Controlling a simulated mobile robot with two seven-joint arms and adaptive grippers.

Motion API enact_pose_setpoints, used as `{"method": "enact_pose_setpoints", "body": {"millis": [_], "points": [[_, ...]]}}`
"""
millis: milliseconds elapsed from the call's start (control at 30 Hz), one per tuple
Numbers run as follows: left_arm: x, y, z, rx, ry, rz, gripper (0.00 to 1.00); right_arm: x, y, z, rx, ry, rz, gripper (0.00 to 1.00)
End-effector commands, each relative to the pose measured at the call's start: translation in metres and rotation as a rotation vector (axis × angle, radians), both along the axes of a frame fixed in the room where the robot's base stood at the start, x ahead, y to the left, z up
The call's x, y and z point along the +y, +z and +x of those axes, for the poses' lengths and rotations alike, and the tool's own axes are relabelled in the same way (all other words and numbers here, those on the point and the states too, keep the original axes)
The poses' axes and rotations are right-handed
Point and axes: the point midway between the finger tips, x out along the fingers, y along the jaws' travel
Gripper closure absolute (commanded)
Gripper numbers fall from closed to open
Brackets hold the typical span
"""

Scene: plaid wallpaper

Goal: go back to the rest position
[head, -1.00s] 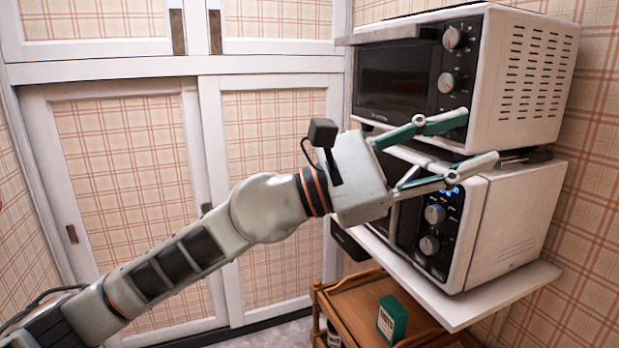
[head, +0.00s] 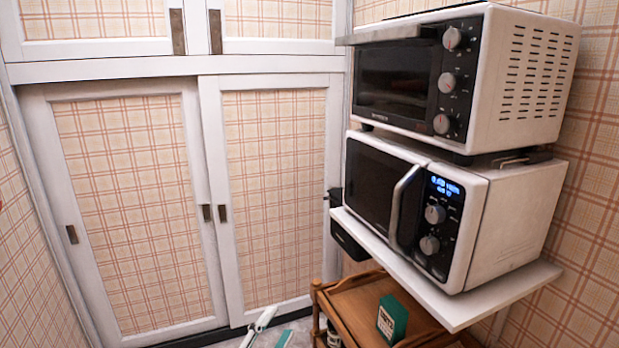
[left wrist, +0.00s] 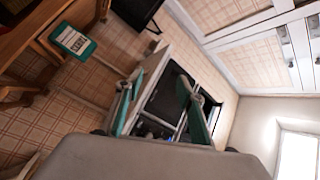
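My left gripper (head: 275,327) shows only by its fingertips at the bottom edge of the head view, low in front of the sliding doors. In the left wrist view the same gripper (left wrist: 162,82) has its two green fingers spread apart, with nothing between them. The rest of the left arm is out of the head view. My right gripper is not in view.
A white microwave (head: 478,225) with a lit display stands on a wall shelf (head: 500,300), its door shut. A toaster oven (head: 520,85) sits above it. Below is a wooden cart (head: 350,305) with a green box (head: 392,318). White sliding doors (head: 130,200) stand left.

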Motion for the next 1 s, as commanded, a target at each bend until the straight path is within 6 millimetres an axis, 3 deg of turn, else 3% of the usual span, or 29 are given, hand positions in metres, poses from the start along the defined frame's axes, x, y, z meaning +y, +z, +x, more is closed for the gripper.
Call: {"method": "enact_pose_setpoints", "body": {"millis": [33,200,400,500,600,700,1000], "points": [[0.014,-0.035,-0.014,0.103,0.024,-0.06,0.62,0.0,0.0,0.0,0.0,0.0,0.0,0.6],[0.055,-0.127,-0.065,0.396,0.116,-0.251,0.62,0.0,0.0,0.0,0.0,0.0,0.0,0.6],[0.096,-0.217,-0.143,0.691,0.246,-0.449,0.62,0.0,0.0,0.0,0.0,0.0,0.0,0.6],[0.112,-0.249,-0.182,0.806,0.309,-0.531,0.62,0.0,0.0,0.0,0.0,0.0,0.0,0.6],[0.123,-0.269,-0.21,0.884,0.357,-0.585,0.62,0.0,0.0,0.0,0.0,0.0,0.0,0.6],[0.129,-0.279,-0.226,0.925,0.385,-0.617,0.62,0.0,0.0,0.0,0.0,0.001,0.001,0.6],[0.13,-0.283,-0.231,0.939,0.394,-0.629,0.62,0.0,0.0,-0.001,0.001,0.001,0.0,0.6]]}}
